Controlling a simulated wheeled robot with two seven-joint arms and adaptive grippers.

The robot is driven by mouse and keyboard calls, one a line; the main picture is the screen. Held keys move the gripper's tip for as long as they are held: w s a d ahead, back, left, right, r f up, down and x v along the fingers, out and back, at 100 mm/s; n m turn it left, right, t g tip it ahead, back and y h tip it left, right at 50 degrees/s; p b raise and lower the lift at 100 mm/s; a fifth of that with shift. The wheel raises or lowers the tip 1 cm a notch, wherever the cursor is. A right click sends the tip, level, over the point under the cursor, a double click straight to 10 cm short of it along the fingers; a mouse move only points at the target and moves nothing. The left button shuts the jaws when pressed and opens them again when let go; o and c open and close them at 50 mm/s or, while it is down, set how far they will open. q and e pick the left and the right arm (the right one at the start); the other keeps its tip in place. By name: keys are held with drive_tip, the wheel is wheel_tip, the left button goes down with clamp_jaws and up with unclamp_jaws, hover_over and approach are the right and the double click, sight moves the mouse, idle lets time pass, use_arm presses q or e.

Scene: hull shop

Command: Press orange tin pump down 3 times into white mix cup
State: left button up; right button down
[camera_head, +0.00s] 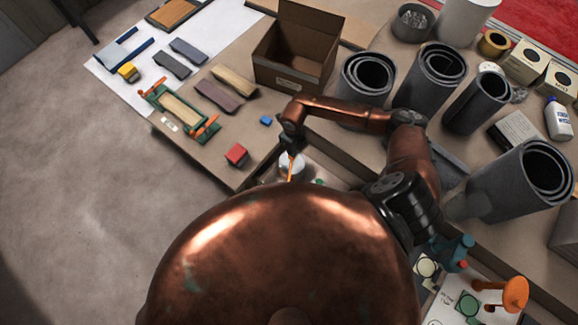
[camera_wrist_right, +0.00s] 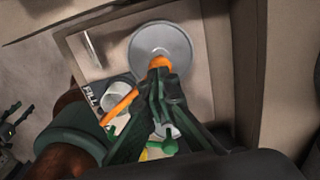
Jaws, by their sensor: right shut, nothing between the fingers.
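In the right wrist view a round grey-topped tin (camera_wrist_right: 163,40) carries an orange pump (camera_wrist_right: 157,63) with its spout (camera_wrist_right: 119,104) slanting down to the left. The spout end is by the white mix cup (camera_wrist_right: 116,92), standing beside the tin. My right gripper (camera_wrist_right: 157,78) is shut and empty, its fingertips at the pump head and partly covering it; I cannot tell if they touch. In the head view my right gripper (camera_head: 290,150) is above the pale tin (camera_head: 296,168) and orange spout (camera_head: 291,177). A dark two-pronged shape, probably my left gripper (camera_wrist_right: 16,122), shows at the left edge.
The tin and cup stand in a walled recess (camera_wrist_right: 225,75). Another orange item (camera_head: 515,295) stands lower right.

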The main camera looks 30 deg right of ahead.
drive_tip(key=shift+f+b, duration=1.2)
drive_tip(key=shift+f, duration=0.4)
drive_tip(key=shift+r+p, duration=1.1)
drive_tip(key=shift+r, duration=0.6)
drive_tip(key=shift+f, duration=0.25)
